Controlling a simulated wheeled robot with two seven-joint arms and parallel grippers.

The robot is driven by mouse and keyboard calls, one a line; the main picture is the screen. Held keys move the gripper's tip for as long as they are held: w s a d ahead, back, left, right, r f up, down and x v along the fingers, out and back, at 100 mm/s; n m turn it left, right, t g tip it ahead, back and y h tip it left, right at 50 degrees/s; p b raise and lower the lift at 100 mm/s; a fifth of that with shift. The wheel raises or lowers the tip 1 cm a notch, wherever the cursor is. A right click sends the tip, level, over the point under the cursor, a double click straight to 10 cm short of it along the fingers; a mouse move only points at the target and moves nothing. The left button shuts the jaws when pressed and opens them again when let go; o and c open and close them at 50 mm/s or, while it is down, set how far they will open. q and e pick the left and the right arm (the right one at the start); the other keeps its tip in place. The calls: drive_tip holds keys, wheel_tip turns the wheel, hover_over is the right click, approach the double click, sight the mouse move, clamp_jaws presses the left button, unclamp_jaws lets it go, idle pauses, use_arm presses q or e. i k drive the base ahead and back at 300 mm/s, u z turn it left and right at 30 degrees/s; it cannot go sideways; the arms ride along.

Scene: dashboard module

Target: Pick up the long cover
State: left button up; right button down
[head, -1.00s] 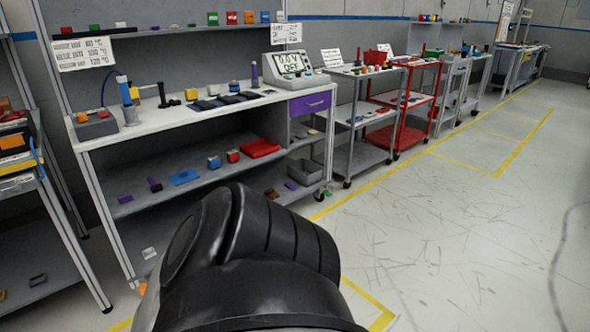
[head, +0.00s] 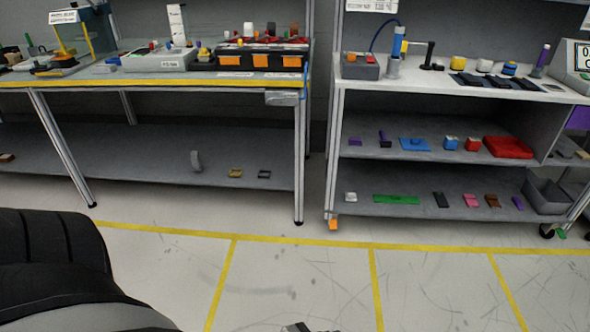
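No piece is labelled as the long cover. A long flat green piece (head: 396,199) lies on the lower shelf of the right-hand bench and is the longest flat part I see. Neither gripper can be made out. A black rounded part of my own arm fills the lower left corner. A small grey tip shows at the bottom edge, too cut off to identify.
The right-hand bench (head: 440,88) holds small coloured parts, a red tray (head: 508,147) and a grey bin (head: 546,192). A yellow-edged workbench (head: 150,82) stands left with orange-fronted bins (head: 262,60). The floor before both is clear, with yellow lines.

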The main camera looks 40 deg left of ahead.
sight(397, 199)
drive_tip(key=u, duration=0.9)
drive_tip(key=i, duration=0.7)
drive_tip(key=u, duration=0.4)
drive_tip(key=i, duration=2.2)
drive_tip(key=z, duration=0.2)
